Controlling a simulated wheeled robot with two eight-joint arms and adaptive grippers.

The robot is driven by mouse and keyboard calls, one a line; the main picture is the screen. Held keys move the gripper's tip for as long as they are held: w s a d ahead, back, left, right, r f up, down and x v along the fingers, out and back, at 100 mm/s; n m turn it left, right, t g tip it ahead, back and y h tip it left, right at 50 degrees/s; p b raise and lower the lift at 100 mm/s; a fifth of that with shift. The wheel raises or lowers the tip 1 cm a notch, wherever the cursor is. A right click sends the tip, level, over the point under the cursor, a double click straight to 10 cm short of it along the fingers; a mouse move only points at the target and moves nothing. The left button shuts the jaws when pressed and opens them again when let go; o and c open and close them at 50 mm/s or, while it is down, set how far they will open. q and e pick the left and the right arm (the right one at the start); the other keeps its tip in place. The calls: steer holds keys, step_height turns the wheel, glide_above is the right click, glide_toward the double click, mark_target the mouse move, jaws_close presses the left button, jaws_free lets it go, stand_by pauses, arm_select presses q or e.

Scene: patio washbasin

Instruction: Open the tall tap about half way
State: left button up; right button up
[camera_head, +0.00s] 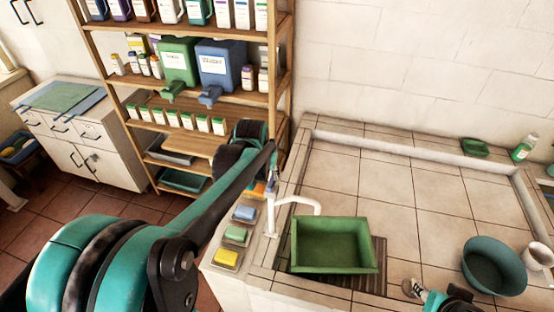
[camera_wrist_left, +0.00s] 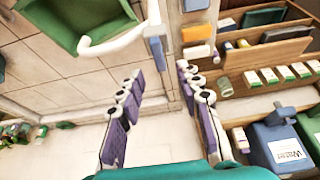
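The tall white tap (camera_head: 300,203) stands at the left edge of the counter, its spout curving over a green basin (camera_head: 334,268). A small blue part, which looks like its lever, shows at its top (camera_head: 272,184). In the left wrist view the tap's white spout (camera_wrist_left: 118,42) and the blue part (camera_wrist_left: 157,50) are near the top middle. My left gripper (camera_wrist_left: 160,95) is open and empty, its purple-padded fingers apart, with the tap beyond the tips and not between them. In the head view its fingers are not clear.
Blue (camera_head: 244,213), green (camera_head: 236,233) and yellow sponges (camera_head: 227,257) lie on the ledge left of the tap. A wooden shelf (camera_head: 285,75) with bottles and jugs stands behind. A teal bowl (camera_head: 494,266) and white mug (camera_head: 539,262) stand at right. The tiled counter's middle is clear.

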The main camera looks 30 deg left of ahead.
mark_target(271, 181)
arm_select(q)
steer(key=b+x, duration=0.1)
steer(key=x, duration=0.6)
steer(key=shift+w+d+f, duration=0.1)
steer(key=shift+w+f, duration=0.1)
steer(key=shift+w, duration=0.1)
jaws_close()
